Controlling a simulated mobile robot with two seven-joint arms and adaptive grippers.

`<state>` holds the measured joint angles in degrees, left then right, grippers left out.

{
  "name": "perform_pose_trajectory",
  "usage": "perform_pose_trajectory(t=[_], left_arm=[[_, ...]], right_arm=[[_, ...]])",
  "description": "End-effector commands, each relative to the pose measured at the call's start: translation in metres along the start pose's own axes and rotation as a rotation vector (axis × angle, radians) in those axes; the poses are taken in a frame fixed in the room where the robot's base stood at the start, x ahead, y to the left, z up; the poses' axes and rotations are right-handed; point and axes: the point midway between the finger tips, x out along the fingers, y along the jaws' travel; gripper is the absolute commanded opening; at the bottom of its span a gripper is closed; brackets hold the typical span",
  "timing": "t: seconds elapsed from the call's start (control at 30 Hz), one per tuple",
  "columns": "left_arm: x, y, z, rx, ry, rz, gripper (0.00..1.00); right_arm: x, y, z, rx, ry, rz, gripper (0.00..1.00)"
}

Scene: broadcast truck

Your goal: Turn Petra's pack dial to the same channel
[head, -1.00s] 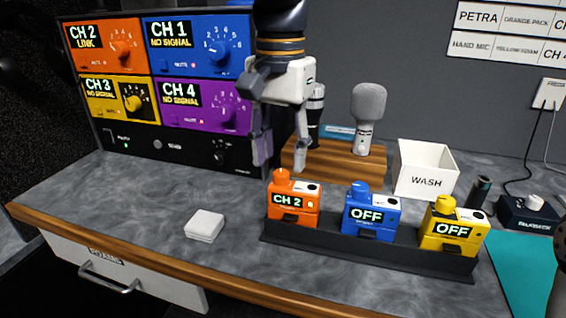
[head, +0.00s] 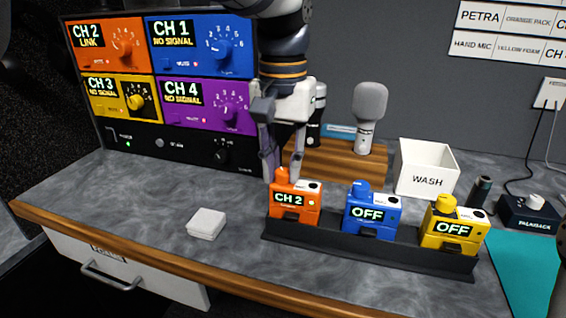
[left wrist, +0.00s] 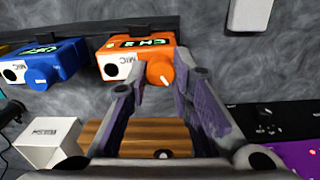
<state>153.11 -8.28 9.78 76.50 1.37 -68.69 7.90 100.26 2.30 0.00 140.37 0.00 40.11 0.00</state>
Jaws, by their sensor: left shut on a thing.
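The orange pack (head: 294,212) stands at the left end of a black rack (head: 350,247). Its display reads CH 2. Its round orange dial (head: 281,176) is on top and also shows in the left wrist view (left wrist: 160,71). My left gripper (head: 282,180) comes down from above and is shut on this dial, one finger on each side. The sign at the top right (head: 501,17) reads PETRA, ORANGE PACK; its channel is cut off. The orange receiver (head: 107,47) at the left reads CH 2 LINK. My right gripper is not in view.
A blue pack (head: 372,217) and a yellow pack (head: 455,232), both reading OFF, share the rack. Behind are a wooden mic stand (head: 335,162) and a white WASH bin (head: 427,183).

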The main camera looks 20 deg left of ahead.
Motion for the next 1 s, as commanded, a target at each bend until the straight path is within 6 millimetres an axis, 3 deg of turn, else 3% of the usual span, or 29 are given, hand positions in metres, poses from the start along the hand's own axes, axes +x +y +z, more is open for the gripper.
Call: perform_pose_trajectory(t=[0.2,0.23,0.3,0.67,1.0], left_arm=[[-0.001,0.000,0.000,-0.002,0.002,0.000,0.00],[-0.001,0.000,0.000,-0.002,0.002,0.000,0.25],[-0.001,0.000,0.000,-0.001,0.002,0.000,0.41],[-0.006,0.000,-0.001,-0.001,0.004,0.001,0.42],[-0.090,0.000,-0.001,0.000,0.006,0.001,0.42]], right_arm=[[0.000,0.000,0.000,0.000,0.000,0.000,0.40],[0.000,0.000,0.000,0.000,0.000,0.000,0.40],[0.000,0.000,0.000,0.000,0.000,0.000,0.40],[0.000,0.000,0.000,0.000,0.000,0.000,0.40],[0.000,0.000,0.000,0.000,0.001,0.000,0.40]])
